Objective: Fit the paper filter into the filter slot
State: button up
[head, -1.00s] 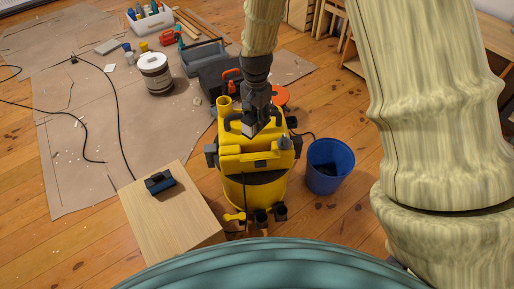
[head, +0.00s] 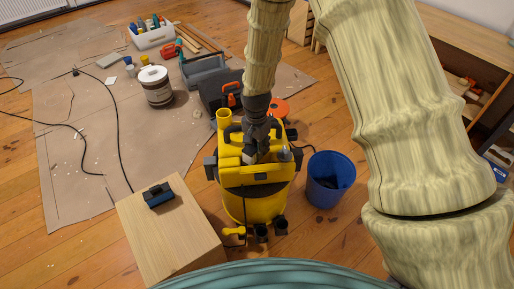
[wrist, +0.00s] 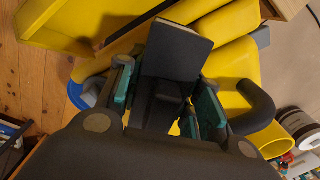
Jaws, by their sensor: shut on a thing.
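The yellow vacuum (head: 232,178) stands on the floor in the middle of the head view. My gripper (head: 251,152) is over its top, between the black side parts. In the wrist view my gripper (wrist: 168,100) is shut on a flat, dark grey block, which I take to be the paper filter (wrist: 177,50). The block sticks out beyond the fingers, over the yellow housing. The filter slot cannot be made out, hidden by the gripper and the block. I cannot tell whether the block touches the housing.
A blue bucket (head: 345,174) stands close right of the vacuum. A wooden box (head: 175,240) with a dark blue item (head: 158,194) on it is at front left. A tub (head: 156,88) and a grey toolbox (head: 205,70) stand on the dropcloth (head: 60,150) behind left.

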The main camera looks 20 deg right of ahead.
jog(key=shift+f, duration=0.5)
jog(key=o, duration=1.1)
notch_tip(320, 180, up, 13)
jog(key=shift+p, duration=1.05)
jog(key=shift+s, duration=0.1)
